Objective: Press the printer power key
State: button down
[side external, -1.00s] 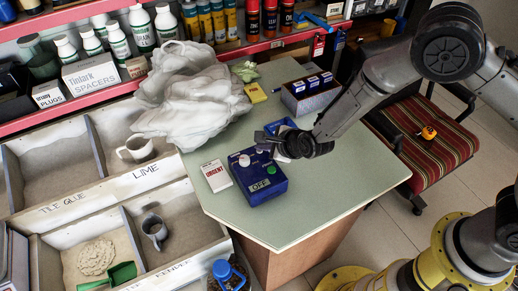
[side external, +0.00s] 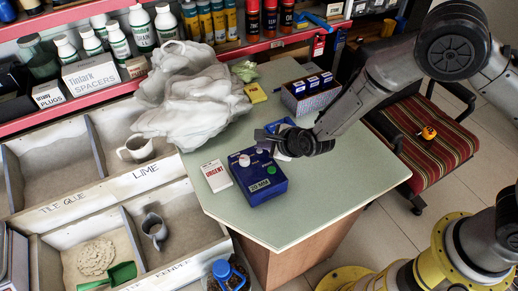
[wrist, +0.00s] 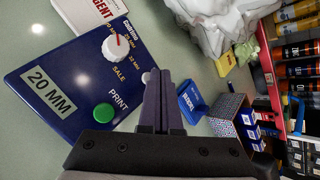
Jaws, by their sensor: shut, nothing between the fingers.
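The printer is a dark blue box (side external: 268,188) on the green-topped table. In the wrist view its top (wrist: 70,60) carries a white dial (wrist: 116,47) with a red mark, a green PRINT button (wrist: 103,113) and a display (wrist: 48,91) reading 20 MM. A small pale round key (wrist: 146,77) shows beside my fingertips, partly hidden by them. My gripper (side external: 262,136) is shut and empty over the printer's far edge; in the wrist view its fingers (wrist: 160,74) lie together. I cannot tell whether the fingertips touch the key.
A white URGENT card (side external: 216,176) lies left of the printer. A blue ink pad (wrist: 192,102) and a patterned box of small blue boxes (side external: 311,95) stand behind and right. A crumpled plastic bag (side external: 195,95) fills the far left. The table front (side external: 300,215) is clear.

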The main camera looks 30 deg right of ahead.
jog(key=shift+r, duration=0.2)
notch_tip(320, 180, up, 6)
dwell(0.8)
notch_tip(320, 180, up, 7)
jog(key=m+t, duration=0.1)
send_over(263, 153)
jog(key=w+d, duration=0.3)
jog(key=d, duration=0.1)
jog(key=d+r+t, duration=0.2)
jog(key=d+r, duration=0.3)
jog(key=r, duration=0.6)
jog(key=s+d+r+n, duration=0.6)
jog(key=s+r, duration=0.3)
jog(key=r, duration=0.1)
jog(key=s+d+n+g, duration=0.1)
jog(key=s+d+n, duration=0.1)
jog(key=s+n, duration=0.35)
jog(key=s+d+n, duration=0.3)
jog(key=s, duration=0.5)
jog(key=s+d+f+n+g+h, duration=0.1)
jog(key=s+d+f+n+g, duration=0.2)
jog(key=s+f+n, duration=0.6)
jog(key=s+n+g, duration=0.2)
jog(key=s, duration=0.1)
jog(key=shift+s+h, duration=0.15)
jog(key=shift+h, duration=0.25)
